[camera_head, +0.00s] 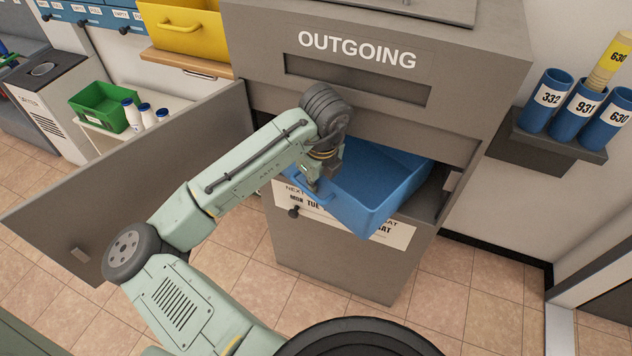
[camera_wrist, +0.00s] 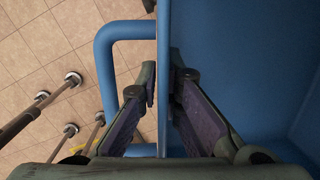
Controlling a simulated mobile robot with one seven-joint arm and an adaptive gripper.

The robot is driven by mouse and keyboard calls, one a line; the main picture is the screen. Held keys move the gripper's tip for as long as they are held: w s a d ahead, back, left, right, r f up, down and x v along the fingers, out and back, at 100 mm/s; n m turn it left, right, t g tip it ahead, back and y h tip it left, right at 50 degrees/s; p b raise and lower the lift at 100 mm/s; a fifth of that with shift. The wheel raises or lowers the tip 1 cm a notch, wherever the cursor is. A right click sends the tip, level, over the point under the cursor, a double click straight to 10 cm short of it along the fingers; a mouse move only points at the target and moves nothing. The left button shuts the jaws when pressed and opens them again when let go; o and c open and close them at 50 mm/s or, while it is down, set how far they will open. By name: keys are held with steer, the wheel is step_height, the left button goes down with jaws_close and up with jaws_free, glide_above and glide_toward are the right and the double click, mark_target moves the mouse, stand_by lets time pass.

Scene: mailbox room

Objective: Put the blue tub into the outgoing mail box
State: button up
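The blue tub (camera_head: 385,190) is partly inside the open compartment of the grey outgoing mail box (camera_head: 470,95). Its near end sticks out past the box front, and its far end is hidden inside. My gripper (camera_head: 314,184) is at the tub's left end, beside its handle. In the wrist view, my gripper (camera_wrist: 164,85) has one finger on each side of the tub's wall (camera_wrist: 164,30), closed closely around it. One finger passes between the wall and the handle loop (camera_wrist: 104,75). My wrist partly covers the tub in the head view.
The box's grey door (camera_head: 130,175) stands swung open to the left. Blue numbered tubes (camera_head: 545,100) sit in a wall rack at right. A green bin (camera_head: 103,105) and white bottles (camera_head: 145,117) stand on a shelf at left. The tiled floor (camera_head: 470,290) at front right is clear.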

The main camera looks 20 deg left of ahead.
steer(key=o, duration=0.4)
steer(key=shift+c, duration=0.2)
steer(key=shift+r, duration=0.1)
step_height(320, 180, up, 12)
steer(key=s+d, duration=0.1)
steer(key=shift+s+d, duration=0.2)
